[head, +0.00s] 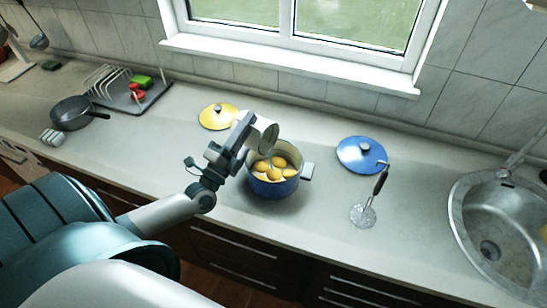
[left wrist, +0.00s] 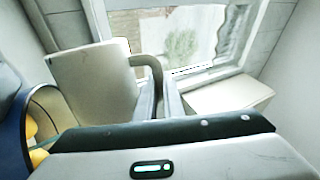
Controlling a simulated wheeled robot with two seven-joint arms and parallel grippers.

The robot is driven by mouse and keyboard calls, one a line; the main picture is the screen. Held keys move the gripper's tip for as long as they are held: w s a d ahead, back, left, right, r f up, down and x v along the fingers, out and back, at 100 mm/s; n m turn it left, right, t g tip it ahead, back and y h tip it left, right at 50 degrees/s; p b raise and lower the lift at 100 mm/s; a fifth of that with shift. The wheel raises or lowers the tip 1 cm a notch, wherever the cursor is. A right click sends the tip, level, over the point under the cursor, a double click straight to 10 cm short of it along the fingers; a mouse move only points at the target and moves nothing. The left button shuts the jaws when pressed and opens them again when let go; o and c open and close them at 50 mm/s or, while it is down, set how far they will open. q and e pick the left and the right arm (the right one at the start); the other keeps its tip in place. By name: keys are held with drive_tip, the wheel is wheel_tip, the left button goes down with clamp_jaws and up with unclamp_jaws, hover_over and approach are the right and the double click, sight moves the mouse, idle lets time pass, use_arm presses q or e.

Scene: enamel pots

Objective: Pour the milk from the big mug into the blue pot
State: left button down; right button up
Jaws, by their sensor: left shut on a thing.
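The big mug (head: 265,131), pale cream, is tilted over the blue pot (head: 272,189), its mouth toward the pot. My left gripper (head: 243,130) is shut on the mug's handle; the left wrist view shows the handle (left wrist: 154,75) at the fingers (left wrist: 160,103) and the mug's body (left wrist: 95,84) to their left. The blue pot stands on the counter with several yellow potatoes (head: 275,172) inside. The pot's rim also shows at the left of the left wrist view (left wrist: 27,112). I cannot make out milk or a stream clearly. My right gripper is not in view.
A yellow lid (head: 214,122) lies behind the pot, left of the mug. A blue lid (head: 355,158) and a masher (head: 362,215) lie to the right. The sink (head: 490,225) is far right; a pan (head: 70,114) and dish rack (head: 150,102) are far left.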

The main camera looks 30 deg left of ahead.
sight(236, 119)
use_arm(q)
drive_tip(key=shift+d+r, duration=0.2)
drive_tip(key=shift+d, duration=0.1)
drive_tip(key=shift+m+p, duration=0.5)
drive_tip(key=shift+p, duration=0.05)
drive_tip(key=shift+d+m+h, duration=0.3)
drive_tip(key=shift+d+h, duration=0.1)
drive_tip(key=a+n+b, duration=0.1)
drive_tip(key=a+f+n+y+b, duration=0.1)
drive_tip(key=b, duration=0.1)
drive_tip(key=a+n+y+b, duration=0.1)
drive_tip(key=shift+a+f+n+b, duration=0.35)
drive_tip(key=shift+n+b, duration=0.05)
drive_tip(key=shift+a+r+n+y+b, duration=0.2)
drive_tip(key=shift+a+n+y, duration=0.1)
drive_tip(key=shift+a, duration=0.1)
drive_tip(key=shift+a+r+n+y+b, duration=0.1)
drive_tip(key=shift+a+n+y+b, duration=0.05)
drive_tip(key=shift+a+n+y, duration=0.2)
drive_tip(key=shift+r, duration=0.1)
drive_tip(key=shift+a, duration=0.15)
